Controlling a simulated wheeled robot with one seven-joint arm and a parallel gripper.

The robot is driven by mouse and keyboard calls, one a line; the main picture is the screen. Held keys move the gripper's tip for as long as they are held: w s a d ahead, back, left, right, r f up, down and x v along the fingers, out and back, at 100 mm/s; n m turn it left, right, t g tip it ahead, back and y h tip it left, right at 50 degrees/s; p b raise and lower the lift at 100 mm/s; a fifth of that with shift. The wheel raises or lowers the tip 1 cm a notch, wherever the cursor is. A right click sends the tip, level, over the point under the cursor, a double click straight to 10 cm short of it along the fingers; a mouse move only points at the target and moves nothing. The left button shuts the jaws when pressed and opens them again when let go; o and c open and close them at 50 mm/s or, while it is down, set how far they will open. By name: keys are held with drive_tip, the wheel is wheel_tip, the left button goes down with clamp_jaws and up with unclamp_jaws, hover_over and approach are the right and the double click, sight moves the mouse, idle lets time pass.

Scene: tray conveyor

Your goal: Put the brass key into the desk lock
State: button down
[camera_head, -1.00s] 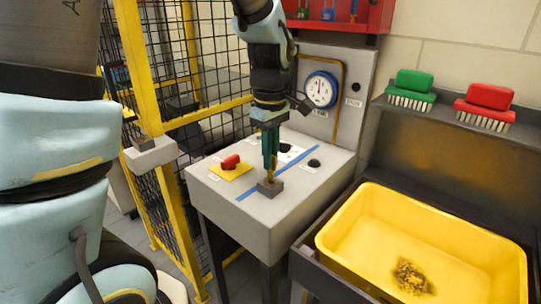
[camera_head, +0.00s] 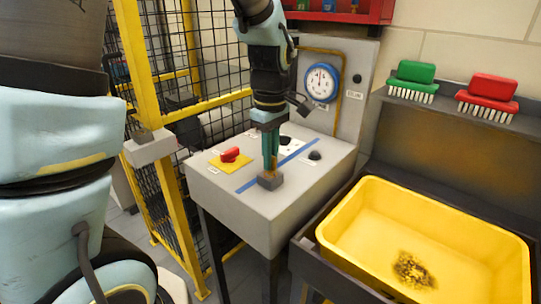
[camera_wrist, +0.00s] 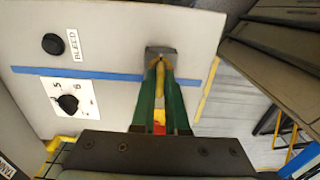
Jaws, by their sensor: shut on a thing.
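The desk lock is a small dark grey block (camera_head: 270,181) near the front edge of the light grey console top. It also shows at the top of my fingers in the wrist view (camera_wrist: 154,53). My gripper (camera_head: 270,160) has green fingers and points down just above the block. It is shut on the brass key (camera_wrist: 160,76), a thin yellowish strip between the fingertips. The key's tip meets the slot area of the block; how deep it sits is hidden by the fingers and block.
A red knob (camera_head: 230,154) on a yellow plate, a blue tape line (camera_head: 246,186) and a black button (camera_head: 315,155) are on the console top. A blue-rimmed gauge (camera_head: 320,83) stands behind. A yellow bin (camera_head: 480,209) is at right, a yellow-framed mesh fence (camera_head: 129,60) at left.

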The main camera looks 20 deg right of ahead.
drive_tip(key=shift+f, duration=0.35)
drive_tip(key=c, duration=0.8)
unclamp_jaws()
drive_tip(key=shift+c, duration=0.2)
wheel_tip(320, 180, up, 11)
drive_tip(key=shift+f+b, duration=0.1)
drive_tip(key=shift+b, duration=0.95)
drive_tip(key=a+f+m, duration=0.3)
drive_tip(key=a+f, duration=0.3)
drive_tip(key=a, duration=0.6)
drive_tip(key=w+a+f+m+t, duration=0.1)
drive_tip(key=a+f+m, duration=0.3)
drive_tip(key=a, duration=0.9)
wheel_tip(320, 180, down, 3)
drive_tip(key=shift+a+f+t, duration=0.1)
drive_tip(key=shift+a+t, duration=0.1)
drive_tip(key=shift+t, duration=0.1)
